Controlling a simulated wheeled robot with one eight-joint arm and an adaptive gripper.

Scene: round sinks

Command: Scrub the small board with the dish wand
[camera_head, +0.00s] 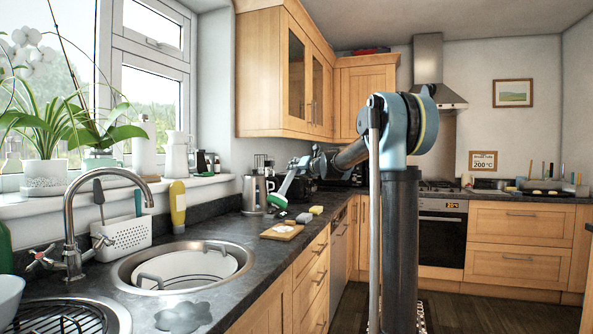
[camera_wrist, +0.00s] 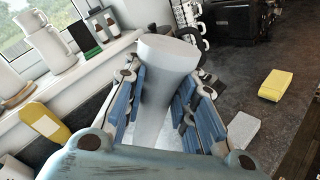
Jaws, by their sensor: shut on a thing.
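The small wooden board (camera_head: 270,234) lies flat on the dark worktop right of the sink in the head view, with a pale patch on it. My gripper (camera_head: 296,165) is shut on the dish wand (camera_head: 287,184), above the worktop and behind the board. The wand slants down to the left; its green head is lowest, apart from the board. In the wrist view the wand's pale handle (camera_wrist: 166,65) sits between my blue-padded fingers (camera_wrist: 160,105). The wand's head and the board are not seen there.
A grey block (camera_head: 304,218) and a yellow sponge (camera_head: 316,210) lie just beyond the board. A steel kettle (camera_head: 255,194) stands behind, near the wall. The round sink (camera_head: 128,270) holds a white basin. The worktop's front edge is close to the board.

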